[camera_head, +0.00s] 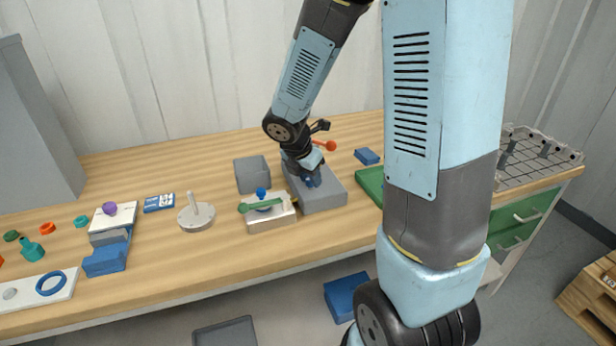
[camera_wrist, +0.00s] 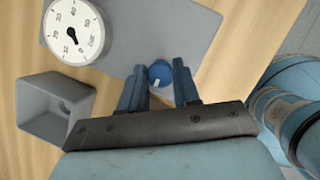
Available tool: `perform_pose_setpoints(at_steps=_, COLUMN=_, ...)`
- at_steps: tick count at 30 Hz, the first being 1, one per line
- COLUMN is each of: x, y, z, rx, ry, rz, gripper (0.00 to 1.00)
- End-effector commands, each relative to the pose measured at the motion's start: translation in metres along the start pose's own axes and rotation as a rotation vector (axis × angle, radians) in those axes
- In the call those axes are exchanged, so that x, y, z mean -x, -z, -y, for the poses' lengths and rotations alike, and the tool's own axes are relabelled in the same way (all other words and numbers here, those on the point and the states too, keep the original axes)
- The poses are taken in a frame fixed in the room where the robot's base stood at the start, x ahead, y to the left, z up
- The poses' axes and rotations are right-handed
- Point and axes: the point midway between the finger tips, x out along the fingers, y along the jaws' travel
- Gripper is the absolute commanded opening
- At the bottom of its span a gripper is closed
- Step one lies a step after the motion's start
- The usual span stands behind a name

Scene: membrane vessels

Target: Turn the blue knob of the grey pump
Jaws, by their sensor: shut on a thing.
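The grey pump (camera_head: 326,200) is a flat grey box on the wooden bench, and it fills the upper part of the wrist view (camera_wrist: 140,35). Its blue knob (camera_wrist: 159,73) is round with a white mark. A round white gauge (camera_wrist: 75,31) reading in bar is on the pump, its needle near 0. My gripper (camera_wrist: 159,75) points down at the pump with a blue finger on each side of the knob, shut on it. In the head view my gripper (camera_head: 311,180) hides most of the knob.
A grey open bin (camera_head: 252,175) stands left of the pump. A metal block with a green handle (camera_head: 262,207) is close in front. A red-orange knob (camera_head: 330,146) is behind, and a blue block (camera_head: 367,156) and green tray (camera_head: 369,184) are to the right.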

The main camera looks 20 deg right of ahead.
Motion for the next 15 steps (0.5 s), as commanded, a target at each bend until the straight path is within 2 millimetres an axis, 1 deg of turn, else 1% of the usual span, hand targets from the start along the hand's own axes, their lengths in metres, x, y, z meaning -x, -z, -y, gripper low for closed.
perform_pose_setpoints(at_steps=15, x=0.0007, y=-0.0022, z=-0.0010, rx=0.029, ry=-0.016, rz=0.003, gripper=0.01)
